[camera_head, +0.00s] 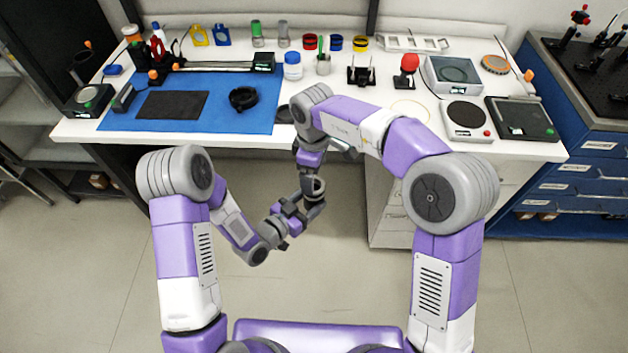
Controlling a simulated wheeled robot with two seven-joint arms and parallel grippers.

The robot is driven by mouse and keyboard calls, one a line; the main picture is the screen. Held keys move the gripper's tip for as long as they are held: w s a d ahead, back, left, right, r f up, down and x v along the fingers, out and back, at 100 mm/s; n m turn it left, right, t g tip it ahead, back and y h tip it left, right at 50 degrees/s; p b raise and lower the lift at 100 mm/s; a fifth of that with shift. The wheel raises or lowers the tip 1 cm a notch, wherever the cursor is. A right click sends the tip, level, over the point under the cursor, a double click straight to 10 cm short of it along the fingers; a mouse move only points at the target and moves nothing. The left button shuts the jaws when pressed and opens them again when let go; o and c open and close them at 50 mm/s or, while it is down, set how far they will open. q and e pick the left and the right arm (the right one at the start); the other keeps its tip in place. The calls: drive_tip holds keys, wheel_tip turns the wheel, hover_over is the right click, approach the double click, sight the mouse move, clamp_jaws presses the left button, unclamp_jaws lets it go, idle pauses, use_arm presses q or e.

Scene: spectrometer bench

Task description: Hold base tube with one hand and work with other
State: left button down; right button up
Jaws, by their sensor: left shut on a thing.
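My left gripper (311,190) is small in the picture, in front of the bench and below its front edge. It is shut on a small dark thing that looks like the base tube, mostly hidden among the arm links. My right arm reaches over from the right and bends down close above the left gripper. Its gripper is too hidden to make out clearly. A black ring-shaped part (243,98) lies on the blue mat (226,121), apart from both grippers.
A flat black pad (172,105) lies on the mat. A blue drawer cabinet (590,160) stands right. The floor before the bench is clear.

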wheel_tip(320, 180, up, 6)
idle(0.6)
drive_tip(key=w+d+f+n+t+h, duration=0.2)
drive_tip(key=w+d+f+n+t, duration=0.15)
drive_tip(key=d+f+n, duration=0.7)
drive_tip(key=w+d+f+n+t+h, duration=0.35)
drive_tip(key=d+f+n, duration=0.35)
drive_tip(key=f+n, duration=0.6)
drive_tip(key=s+a+f+n+g+y, duration=0.2)
drive_tip(key=s+f+n+y, duration=0.3)
drive_tip(key=s+n, duration=0.55)
drive_tip(key=s+a+f+n+g+y, duration=0.1)
drive_tip(key=s+f+n+y, duration=0.2)
drive_tip(key=s+f+n, duration=0.7)
drive_tip(key=s+a+r+n+g+y, duration=0.2)
drive_tip(key=s+n+g, duration=0.1)
drive_tip(key=s+n, duration=0.4)
drive_tip(key=n, duration=0.3)
drive_tip(key=shift+s, duration=0.3)
